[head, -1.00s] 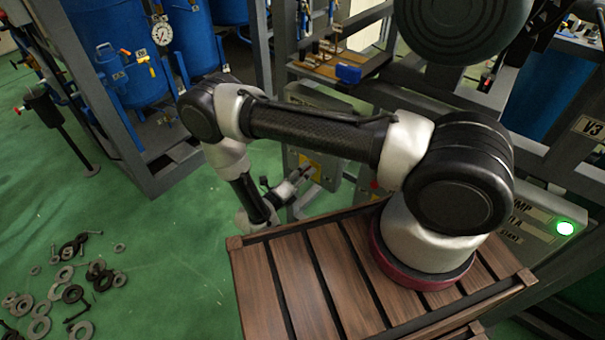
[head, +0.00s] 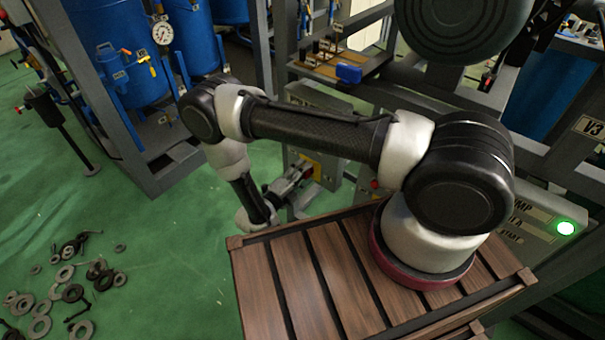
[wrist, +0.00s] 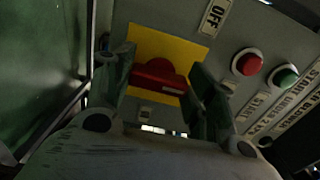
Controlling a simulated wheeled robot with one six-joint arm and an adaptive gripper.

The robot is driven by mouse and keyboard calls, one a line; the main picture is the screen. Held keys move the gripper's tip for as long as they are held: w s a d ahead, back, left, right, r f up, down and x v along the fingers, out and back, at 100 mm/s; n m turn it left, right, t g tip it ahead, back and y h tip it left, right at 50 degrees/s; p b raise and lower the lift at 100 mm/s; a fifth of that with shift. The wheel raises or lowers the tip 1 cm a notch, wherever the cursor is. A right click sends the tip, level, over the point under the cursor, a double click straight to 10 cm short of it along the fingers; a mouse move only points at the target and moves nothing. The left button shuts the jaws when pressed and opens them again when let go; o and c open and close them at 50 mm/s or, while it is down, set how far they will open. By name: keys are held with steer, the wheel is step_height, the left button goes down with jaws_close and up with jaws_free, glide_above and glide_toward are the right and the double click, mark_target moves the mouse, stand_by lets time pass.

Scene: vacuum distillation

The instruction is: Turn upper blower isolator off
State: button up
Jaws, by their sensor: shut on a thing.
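The isolator is a red rotary handle (wrist: 158,76) on a yellow plate (wrist: 143,47), set in a grey panel. In the wrist view the handle lies roughly crosswise, with an OFF label (wrist: 215,15) above and to the right. My gripper (wrist: 163,80) has one finger on each side of the handle and is shut on it. Their exact contact is dark and hard to see. In the head view my gripper (head: 303,170) reaches the low panel beyond the wooden platform, and the yellow plate (head: 317,171) is partly covered by it.
A red button (wrist: 249,64) and a green button (wrist: 284,77) sit right of the isolator. A slatted wooden platform (head: 289,275) lies under my arm. Blue tanks (head: 133,75) stand at left. Loose rings (head: 72,293) lie on the green floor.

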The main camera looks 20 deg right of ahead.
stand_by(0.3)
steer(key=o, duration=1)
steer(key=v, duration=1.2)
steer(key=shift+a, duration=0.15)
